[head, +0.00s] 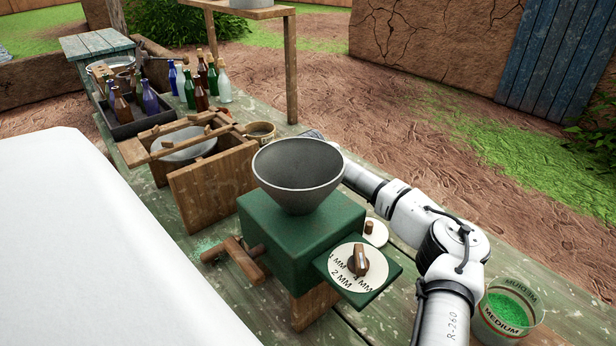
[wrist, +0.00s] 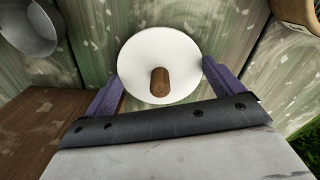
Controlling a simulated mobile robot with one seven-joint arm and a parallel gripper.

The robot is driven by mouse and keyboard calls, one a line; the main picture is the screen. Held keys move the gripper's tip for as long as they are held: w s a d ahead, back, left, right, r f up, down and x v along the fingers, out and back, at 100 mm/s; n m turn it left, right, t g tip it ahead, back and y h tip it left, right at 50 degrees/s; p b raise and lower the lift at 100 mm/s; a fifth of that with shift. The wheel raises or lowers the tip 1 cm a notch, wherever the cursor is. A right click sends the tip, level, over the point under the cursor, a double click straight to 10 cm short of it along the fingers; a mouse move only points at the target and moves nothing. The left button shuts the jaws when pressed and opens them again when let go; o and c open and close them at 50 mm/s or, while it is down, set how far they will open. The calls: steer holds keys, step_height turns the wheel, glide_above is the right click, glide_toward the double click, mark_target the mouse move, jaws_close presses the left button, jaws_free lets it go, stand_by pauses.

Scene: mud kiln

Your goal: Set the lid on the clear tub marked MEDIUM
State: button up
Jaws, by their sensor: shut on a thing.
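The clear tub marked MEDIUM (head: 497,330) stands at the lower right of the head view, with green grains inside and its top open. In the wrist view, my gripper (wrist: 160,70) is shut on a round white lid (wrist: 150,48) with a brown knob, its purple fingers at opposite sides of the rim. I cannot tell whether this lid touches the table. In the head view, the hopper hides the fingers and this lid. Another white lid with a brown knob (head: 376,236) lies beside the green mill, well away from my fingers.
A wooden frame with a bowl (head: 185,150), a tan cup (head: 260,131) and a crate of bottles (head: 140,122) stand farther back on the table.

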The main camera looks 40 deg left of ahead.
steer(key=shift+f, duration=0.2)
steer(key=o, duration=0.6)
steer(key=shift+r, duration=0.1)
